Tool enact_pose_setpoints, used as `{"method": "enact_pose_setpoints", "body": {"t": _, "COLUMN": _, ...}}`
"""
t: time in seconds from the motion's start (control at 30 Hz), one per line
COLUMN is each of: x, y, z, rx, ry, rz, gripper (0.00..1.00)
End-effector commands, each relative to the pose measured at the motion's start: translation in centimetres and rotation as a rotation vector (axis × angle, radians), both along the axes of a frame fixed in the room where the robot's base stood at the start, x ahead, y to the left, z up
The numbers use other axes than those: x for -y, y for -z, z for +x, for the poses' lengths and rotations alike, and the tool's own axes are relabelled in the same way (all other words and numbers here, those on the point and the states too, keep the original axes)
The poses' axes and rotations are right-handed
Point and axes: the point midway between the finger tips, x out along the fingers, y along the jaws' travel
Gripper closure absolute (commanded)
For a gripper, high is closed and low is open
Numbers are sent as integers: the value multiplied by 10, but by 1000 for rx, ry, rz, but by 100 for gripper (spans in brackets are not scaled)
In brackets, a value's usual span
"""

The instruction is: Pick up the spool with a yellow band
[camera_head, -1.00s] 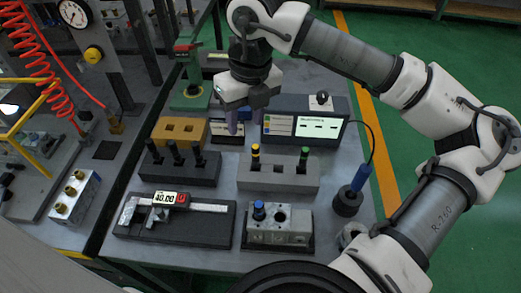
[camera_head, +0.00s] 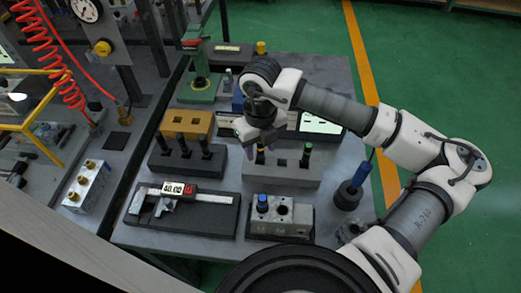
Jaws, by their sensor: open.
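The spool with a yellow band (camera_head: 260,156) stands upright in the left part of a grey block (camera_head: 284,176). Its top is partly hidden by my gripper. My gripper (camera_head: 256,143) is open and points down just over this spool, close to its top. I cannot tell whether the fingers are around it or still above it.
A green-banded spool (camera_head: 306,156) stands at the right of the same block. A dark block (camera_head: 186,168) with several black spools is to the left. A valve block with a blue knob (camera_head: 281,220) and a caliper tray (camera_head: 182,208) are in front.

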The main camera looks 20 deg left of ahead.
Motion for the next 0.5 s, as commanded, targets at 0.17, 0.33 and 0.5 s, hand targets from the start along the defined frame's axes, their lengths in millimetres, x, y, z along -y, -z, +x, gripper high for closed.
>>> {"method": "enact_pose_setpoints", "body": {"t": 0.17, "x": 0, "y": 17, "z": 0, "rx": 0, "ry": 1, "rz": 1, "gripper": 57}}
{"method": "enact_pose_setpoints", "body": {"t": 0.33, "x": 0, "y": 19, "z": 0, "rx": 1, "ry": 0, "rz": 2, "gripper": 57}}
{"method": "enact_pose_setpoints", "body": {"t": 0.5, "x": 0, "y": 19, "z": 0, "rx": 1, "ry": 0, "rz": 2, "gripper": 70}}
